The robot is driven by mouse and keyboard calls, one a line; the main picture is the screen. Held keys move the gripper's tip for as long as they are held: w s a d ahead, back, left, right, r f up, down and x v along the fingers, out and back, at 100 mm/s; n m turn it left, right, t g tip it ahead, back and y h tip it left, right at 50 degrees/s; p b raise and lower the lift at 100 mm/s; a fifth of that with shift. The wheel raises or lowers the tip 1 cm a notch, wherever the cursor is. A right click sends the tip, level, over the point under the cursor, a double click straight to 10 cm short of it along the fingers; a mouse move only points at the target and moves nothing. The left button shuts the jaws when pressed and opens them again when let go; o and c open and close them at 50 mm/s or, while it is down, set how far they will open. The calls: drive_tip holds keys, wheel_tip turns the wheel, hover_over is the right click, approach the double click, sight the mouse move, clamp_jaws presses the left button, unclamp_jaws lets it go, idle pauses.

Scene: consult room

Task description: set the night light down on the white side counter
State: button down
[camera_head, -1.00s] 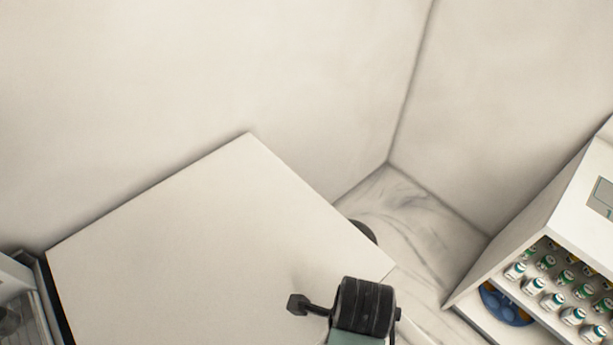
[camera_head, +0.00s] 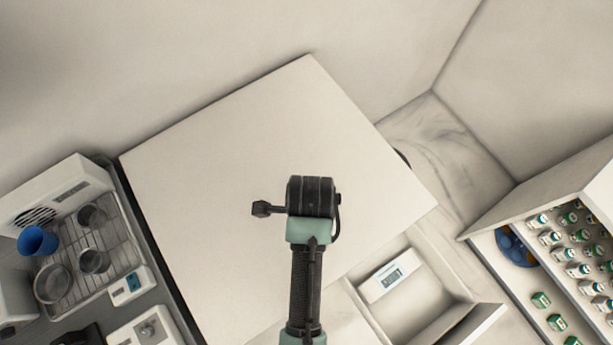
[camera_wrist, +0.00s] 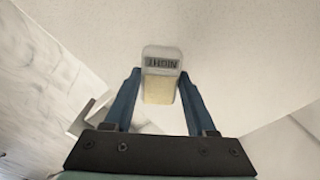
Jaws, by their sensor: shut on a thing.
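The night light (camera_wrist: 160,88) is a small block with a pale translucent top marked "NIGHT", upside down in this view, and a yellowish lower part. My gripper (camera_wrist: 160,73) is shut on it, with a blue finger on each side. The white side counter (camera_head: 200,180) is a broad bare top in the middle of the head view. My wrist is above this top there and hides the fingers and the night light. A pale surface lies behind the night light in the wrist view; I cannot tell whether they touch.
On the left, a wire rack (camera_head: 115,245) holds metal cups, with a blue cup (camera_head: 37,241) beside them. On the right is a white cabinet (camera_head: 483,240) with several vials. An open bin or drawer (camera_head: 428,300) holds a white display device (camera_head: 392,276). The counter top is clear.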

drive_tip(key=shift+f, duration=2.6)
drive_tip(key=shift+f, duration=0.2)
drive_tip(key=shift+c, duration=1.1)
unclamp_jaws()
drive_tip(key=shift+r, duration=0.15)
